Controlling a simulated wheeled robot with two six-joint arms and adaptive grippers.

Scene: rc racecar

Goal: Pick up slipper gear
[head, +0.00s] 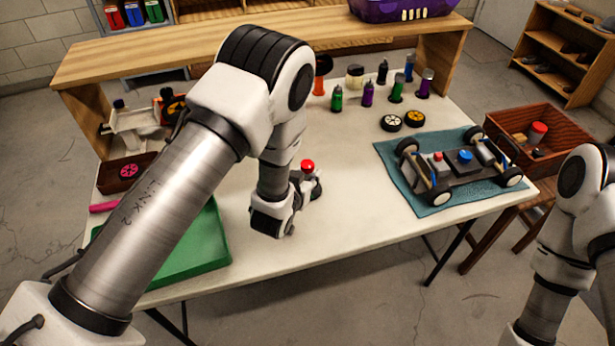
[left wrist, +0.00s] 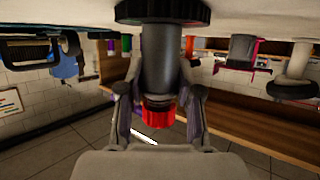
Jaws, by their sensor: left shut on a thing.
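My left gripper (head: 303,190) is low over the middle of the white table, reaching from the left. It is shut on an upright piece with a red knob (head: 307,165), which looks like the slipper gear. The left wrist view, which is upside down, shows it as a grey cylinder (left wrist: 160,62) with a wide black toothed disc at the tabletop and a red knob at the other end. The gripper's two fingers stand on either side of the cylinder. The toothed disc is at or very close to the table. My right gripper is out of the picture; only its arm shows.
A racecar chassis (head: 455,165) sits on a teal mat (head: 395,175) at the right. A green tray (head: 190,255) and a brown box with a pink gear (head: 128,171) lie left. Several coloured bottles and two wheels (head: 403,121) stand behind. The front middle is clear.

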